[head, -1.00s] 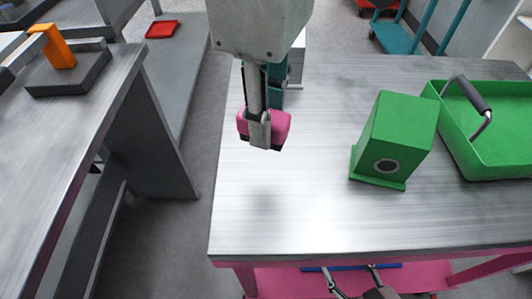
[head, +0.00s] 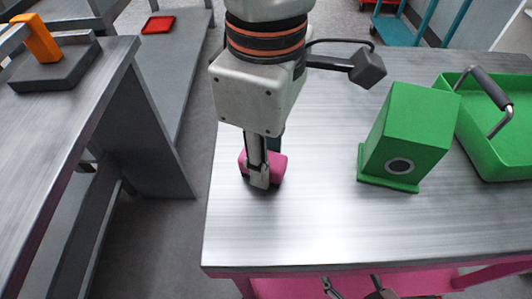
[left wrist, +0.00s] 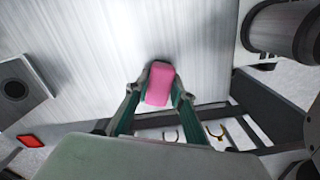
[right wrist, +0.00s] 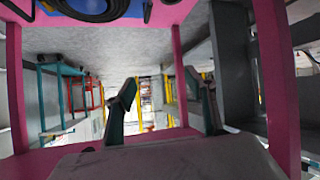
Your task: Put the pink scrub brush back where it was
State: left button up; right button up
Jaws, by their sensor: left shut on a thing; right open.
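The pink scrub brush (head: 278,166) is at the left part of the metal tabletop (head: 300,225), close to its left edge. My left gripper (head: 260,178) points down and is shut on it. In the left wrist view the brush (left wrist: 159,84) sits between the two fingers. It is low over the tabletop; I cannot tell whether it touches. The finger and arm hide part of the brush in the head view. My right gripper (right wrist: 164,88) is open and empty, low at the pink lower frame of the table; its fingers also show at the bottom of the head view (head: 352,287).
A green box (head: 408,130) with a round port stands right of the brush. Another bench (head: 95,130) stands left across a gap. The front middle of the tabletop is clear.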

pick_arm(q)
jog(key=shift+f, duration=0.1)
jog(key=o, duration=1)
pick_arm(e)
jog(key=shift+f, duration=0.2)
jog(key=shift+s, duration=0.1)
pick_arm(q)
notch_tip(320, 180, up, 3)
jog(key=shift+r+p, duration=0.1)
jog(key=shift+p, duration=0.4)
notch_tip(320, 180, up, 9)
jog(key=shift+p, duration=1.25)
pick_arm(e)
jog(key=d, duration=0.1)
jog(key=s+d+f, duration=0.1)
jog(key=shift+d+f+g+h, duration=0.1)
jog(key=shift+d+g+h, duration=0.2)
jog(key=shift+h, duration=0.1)
